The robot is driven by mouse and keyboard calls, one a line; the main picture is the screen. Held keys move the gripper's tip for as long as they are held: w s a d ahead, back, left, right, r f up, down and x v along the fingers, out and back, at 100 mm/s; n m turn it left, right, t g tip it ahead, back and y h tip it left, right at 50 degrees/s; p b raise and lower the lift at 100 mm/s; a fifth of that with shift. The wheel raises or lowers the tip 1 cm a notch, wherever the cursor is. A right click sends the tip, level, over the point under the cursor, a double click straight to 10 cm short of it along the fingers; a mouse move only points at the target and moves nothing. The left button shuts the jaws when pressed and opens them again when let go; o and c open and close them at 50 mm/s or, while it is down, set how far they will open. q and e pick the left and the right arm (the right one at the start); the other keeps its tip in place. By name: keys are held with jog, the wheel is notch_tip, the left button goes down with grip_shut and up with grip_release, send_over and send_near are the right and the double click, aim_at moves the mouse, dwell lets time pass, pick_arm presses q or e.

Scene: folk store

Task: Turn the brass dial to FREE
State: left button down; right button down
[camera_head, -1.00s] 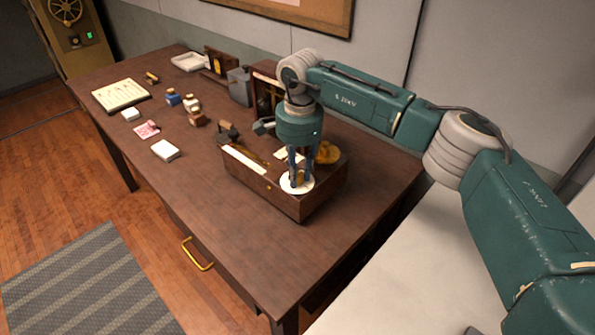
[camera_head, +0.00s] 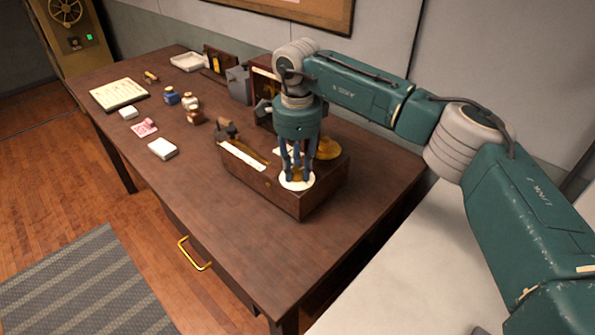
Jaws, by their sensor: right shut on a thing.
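A dark wooden box (camera_head: 292,206) with brass parts on its top stands on the long brown table. A round white dial plate (camera_head: 297,183) lies at the front right of the box's top. My right gripper (camera_head: 297,176) points straight down over this plate and is shut on the brass dial at its middle. The fingers hide most of the dial, and I cannot read its markings or where it points. My left gripper is not in view.
On the brown table (camera_head: 215,223), a white card block (camera_head: 162,149), ink bottles (camera_head: 171,96) and a paper sheet (camera_head: 119,94) lie to the left. A wooden case (camera_head: 262,88) stands behind the box. The table's front is clear.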

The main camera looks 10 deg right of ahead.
aim_at(295, 170)
jog(key=m+b, duration=0.1)
jog(key=m, duration=0.4)
jog(key=shift+w+m, duration=0.1)
jog(key=shift+m, duration=0.2)
jog(key=m+b, duration=0.1)
jog(key=m, duration=0.4)
jog(key=shift+r, duration=0.15)
jog(key=shift+m, duration=0.4)
jog(key=shift+h, duration=0.3)
jog(key=c, duration=1.4)
grip_release()
jog(key=shift+c, duration=0.2)
notch_tip(295, 170, up, 12)
jog(key=shift+a, duration=0.3)
